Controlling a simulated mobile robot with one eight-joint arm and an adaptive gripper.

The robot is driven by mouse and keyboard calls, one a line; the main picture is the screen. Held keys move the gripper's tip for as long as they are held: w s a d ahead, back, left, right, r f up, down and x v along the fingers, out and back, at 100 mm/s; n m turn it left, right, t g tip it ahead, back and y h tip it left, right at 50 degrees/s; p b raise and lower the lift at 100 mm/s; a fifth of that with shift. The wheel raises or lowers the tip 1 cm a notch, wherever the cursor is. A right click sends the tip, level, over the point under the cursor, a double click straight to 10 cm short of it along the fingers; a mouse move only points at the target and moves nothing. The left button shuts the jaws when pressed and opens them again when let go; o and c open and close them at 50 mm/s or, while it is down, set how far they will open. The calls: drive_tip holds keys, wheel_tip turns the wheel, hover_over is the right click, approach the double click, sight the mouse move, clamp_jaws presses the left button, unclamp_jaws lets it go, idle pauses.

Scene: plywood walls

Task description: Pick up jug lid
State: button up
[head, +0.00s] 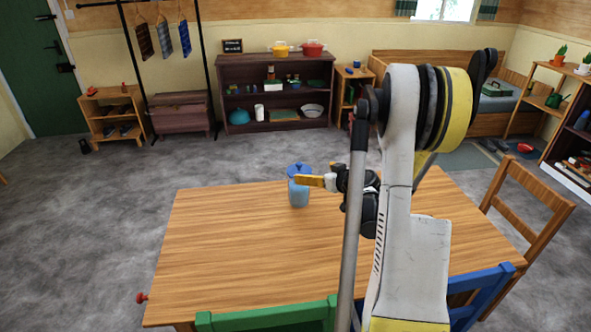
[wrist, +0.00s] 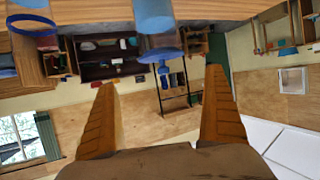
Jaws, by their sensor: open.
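The light blue jug (head: 298,194) stands upright near the far edge of the wooden table. Its darker blue lid (head: 298,169) sits on top. My gripper (head: 300,179) points left, with a finger overlapping the jug's upper right side just below the lid. In the wrist view, which is upside down, my gripper (wrist: 163,88) is open and empty, one finger on each side. The lid (wrist: 160,54) shows beyond the fingertips, roughly between them, with the jug body (wrist: 153,16) above it in the picture. I cannot tell whether a finger touches the jug.
The wooden table (head: 225,245) is otherwise clear where it shows. A green chair (head: 270,315) and a blue chair (head: 483,287) stand at its near side, a wooden chair (head: 530,205) at the right. A blue ring-shaped thing (wrist: 31,17) at the wrist view's upper left is unclear.

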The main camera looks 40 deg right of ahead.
sight(300, 170)
drive_tip(key=b+x, duration=0.1)
drive_tip(key=x, duration=0.2)
drive_tip(key=b+x, duration=0.1)
drive_tip(key=x, duration=0.3)
drive_tip(key=b+x, duration=0.1)
drive_tip(key=x, duration=0.2)
drive_tip(key=shift+w+a+f+b, duration=0.2)
drive_tip(key=shift+f+b, duration=0.15)
drive_tip(key=shift+b, duration=0.05)
drive_tip(key=c, duration=1)
